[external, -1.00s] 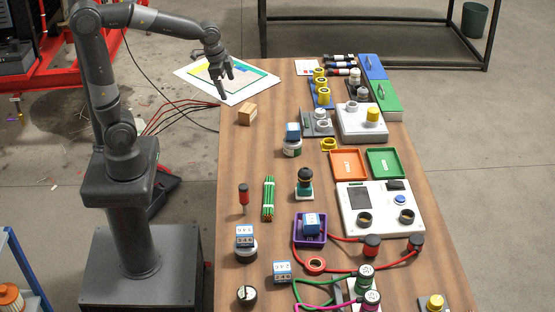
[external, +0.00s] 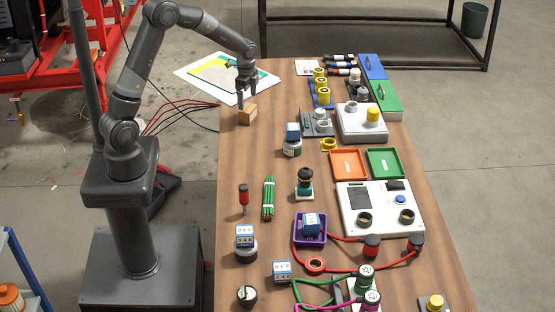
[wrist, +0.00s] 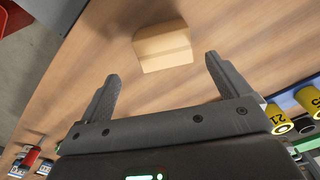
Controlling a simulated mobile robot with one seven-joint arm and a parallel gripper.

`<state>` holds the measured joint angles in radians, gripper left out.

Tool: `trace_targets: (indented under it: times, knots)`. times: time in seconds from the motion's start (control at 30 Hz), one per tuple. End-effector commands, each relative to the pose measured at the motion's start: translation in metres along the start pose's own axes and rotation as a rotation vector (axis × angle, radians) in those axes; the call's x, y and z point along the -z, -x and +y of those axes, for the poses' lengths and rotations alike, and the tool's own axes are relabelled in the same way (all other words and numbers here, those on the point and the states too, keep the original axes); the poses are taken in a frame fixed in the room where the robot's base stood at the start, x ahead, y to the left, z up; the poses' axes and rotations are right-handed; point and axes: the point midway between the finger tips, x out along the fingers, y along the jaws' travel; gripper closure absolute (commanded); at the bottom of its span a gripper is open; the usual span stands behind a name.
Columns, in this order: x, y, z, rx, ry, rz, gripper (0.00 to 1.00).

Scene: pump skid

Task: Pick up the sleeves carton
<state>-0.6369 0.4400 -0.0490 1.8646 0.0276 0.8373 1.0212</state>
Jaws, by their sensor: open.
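The sleeves carton appears to be the small tan cardboard box (external: 247,117) near the far left edge of the wooden table; no label is readable on it. In the wrist view the carton (wrist: 163,48) sits just beyond the fingertips, roughly centred between them. My gripper (external: 246,101) is close above the carton in the external view, pointing down. In the wrist view my gripper (wrist: 160,68) has its two fingers spread wide with nothing between them.
Around the carton the wooden table (external: 275,88) is bare. To the right stand yellow cylinders (external: 323,96) and a white box with a yellow knob (external: 362,122).

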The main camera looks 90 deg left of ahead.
Motion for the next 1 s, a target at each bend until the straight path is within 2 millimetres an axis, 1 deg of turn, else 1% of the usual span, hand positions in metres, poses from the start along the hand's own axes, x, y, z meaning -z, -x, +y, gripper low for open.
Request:
trace_targets:
  times: [0.03,0.1,0.2,0.37,0.43,0.7,0.8,0.93,0.97,1.0]
  knots:
    - [-0.001,-0.01,0.001,-0.005,0.0,-0.003,0.06]
    - [0.0,-0.02,0.001,-0.004,0.0,-0.002,0.06]
    - [0.0,-0.03,0.0,-0.001,0.0,-0.001,0.06]
    - [-0.001,-0.038,-0.001,-0.001,0.001,-0.001,0.06]
    - [-0.002,-0.044,-0.002,-0.002,0.001,-0.001,0.06]
    - [-0.004,-0.082,-0.006,-0.002,0.001,-0.002,0.06]
    - [-0.004,-0.086,-0.007,0.0,0.001,-0.001,0.06]
    - [-0.004,-0.085,-0.007,0.0,0.001,0.0,0.06]
    - [-0.004,-0.085,-0.007,0.0,0.001,0.0,0.07]
    - [-0.004,-0.085,-0.007,0.0,0.001,0.0,0.1]
